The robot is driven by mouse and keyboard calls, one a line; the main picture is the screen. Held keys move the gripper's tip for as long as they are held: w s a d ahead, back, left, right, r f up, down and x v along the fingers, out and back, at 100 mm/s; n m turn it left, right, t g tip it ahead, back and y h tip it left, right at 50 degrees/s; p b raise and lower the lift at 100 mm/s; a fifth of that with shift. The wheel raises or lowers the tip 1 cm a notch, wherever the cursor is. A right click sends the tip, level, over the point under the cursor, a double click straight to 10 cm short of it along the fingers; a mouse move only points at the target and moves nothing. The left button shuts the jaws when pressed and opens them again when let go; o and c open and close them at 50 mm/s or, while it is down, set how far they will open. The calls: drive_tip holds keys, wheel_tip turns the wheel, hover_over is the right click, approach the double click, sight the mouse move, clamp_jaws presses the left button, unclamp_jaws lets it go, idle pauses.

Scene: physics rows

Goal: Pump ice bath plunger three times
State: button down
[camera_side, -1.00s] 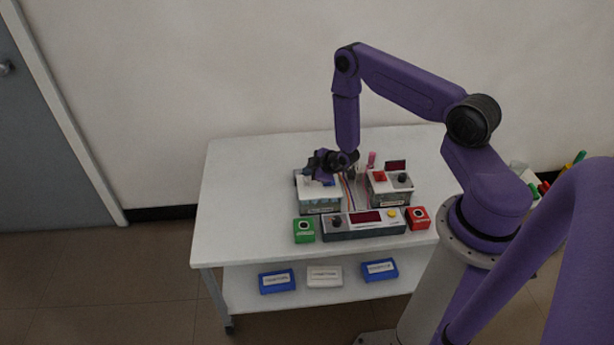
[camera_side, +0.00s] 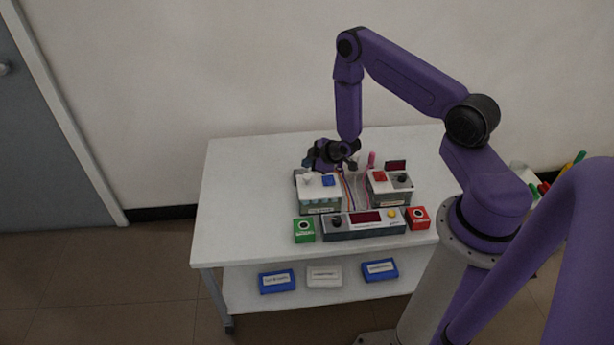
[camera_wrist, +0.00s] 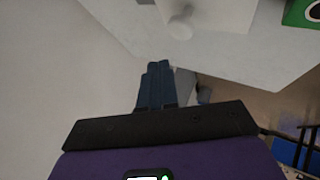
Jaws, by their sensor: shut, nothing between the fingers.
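The ice bath unit looks to be the white-topped box (camera_side: 318,206) at the left of the devices on the table. A white knob (camera_side: 308,176), which looks like the plunger, and a blue button (camera_side: 328,181) stand on its top. In the wrist view the white knob (camera_wrist: 181,26) rises from the pale box top (camera_wrist: 222,12), just beyond my fingertips. My gripper (camera_side: 307,163) is shut and empty, behind the knob and above the back of the box. Its dark blue fingers (camera_wrist: 158,66) lie together, apart from the knob.
A second box (camera_side: 390,190) with red and black knobs stands to the right, with coloured wires (camera_side: 349,192) between. A control panel (camera_side: 363,224) lies in front, between green (camera_side: 304,230) and red (camera_side: 418,217) button boxes. The left tabletop (camera_side: 240,190) is clear.

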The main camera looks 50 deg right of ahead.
sight(309, 177)
drive_tip(key=shift+r, duration=1.5)
drive_tip(key=shift+r, duration=0.1)
idle(1.5)
drive_tip(key=shift+r, duration=1.75)
drive_tip(key=shift+f, duration=4.35)
drive_tip(key=shift+f, duration=0.2)
drive_tip(key=shift+f, duration=0.25)
